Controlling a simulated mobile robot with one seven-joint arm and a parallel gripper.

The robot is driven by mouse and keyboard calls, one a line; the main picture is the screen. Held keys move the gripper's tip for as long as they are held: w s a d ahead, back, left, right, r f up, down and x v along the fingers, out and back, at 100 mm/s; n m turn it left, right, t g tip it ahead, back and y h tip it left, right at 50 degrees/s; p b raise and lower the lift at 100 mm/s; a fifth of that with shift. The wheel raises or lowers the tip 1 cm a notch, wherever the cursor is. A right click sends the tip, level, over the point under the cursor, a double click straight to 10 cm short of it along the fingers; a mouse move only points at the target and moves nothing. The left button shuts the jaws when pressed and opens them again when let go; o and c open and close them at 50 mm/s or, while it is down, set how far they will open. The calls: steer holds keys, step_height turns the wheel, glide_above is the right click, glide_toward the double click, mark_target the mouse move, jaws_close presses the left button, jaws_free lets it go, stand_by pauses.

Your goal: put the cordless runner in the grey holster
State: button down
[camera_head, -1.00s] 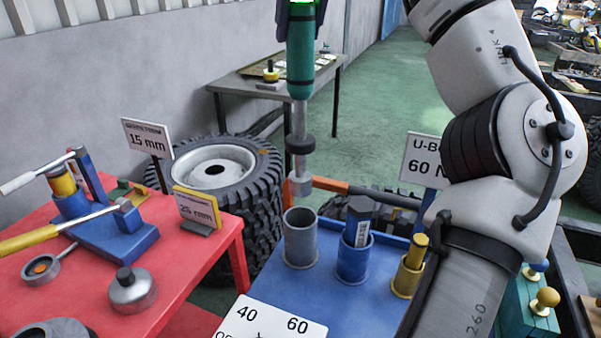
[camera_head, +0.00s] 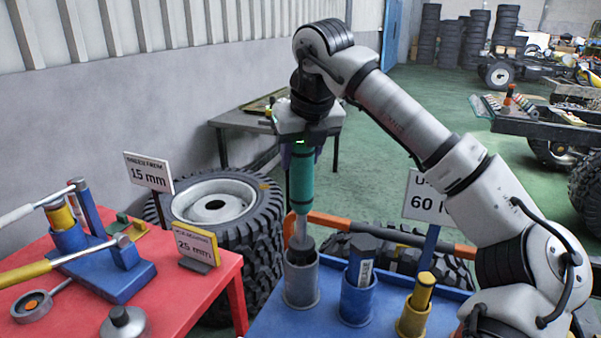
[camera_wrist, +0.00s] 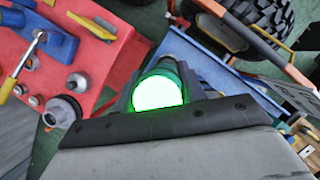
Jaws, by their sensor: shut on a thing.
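The cordless runner (camera_head: 302,182) has a green body and a grey shaft with a dark collar. It hangs almost upright, nose down, over the grey holster (camera_head: 301,285) on the blue table. Its dark collar is at the holster's mouth and its lower tip is hidden, seemingly inside. My gripper (camera_head: 302,146) is shut on the runner's top end, above the holster. In the wrist view the runner's glowing green end (camera_wrist: 158,92) shows between the fingers. The wrist view does not show the holster clearly.
A blue holster (camera_head: 357,298) with a dark tool and a yellow holster (camera_head: 413,318) stand just right of the grey one. A red table (camera_head: 190,300) with a lever press is at left. Tyres (camera_head: 255,240) stand behind. A 60 sign (camera_head: 425,195) rises at right.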

mark_target(301, 174)
steer(key=shift+f, duration=1.85)
steer(key=shift+f, duration=0.2)
steer(key=c, duration=0.8)
jaws_free()
steer(key=shift+c, duration=0.2)
steer(key=v, duration=1.2)
steer(key=shift+r+b, duration=0.15)
steer(key=shift+b, duration=0.2)
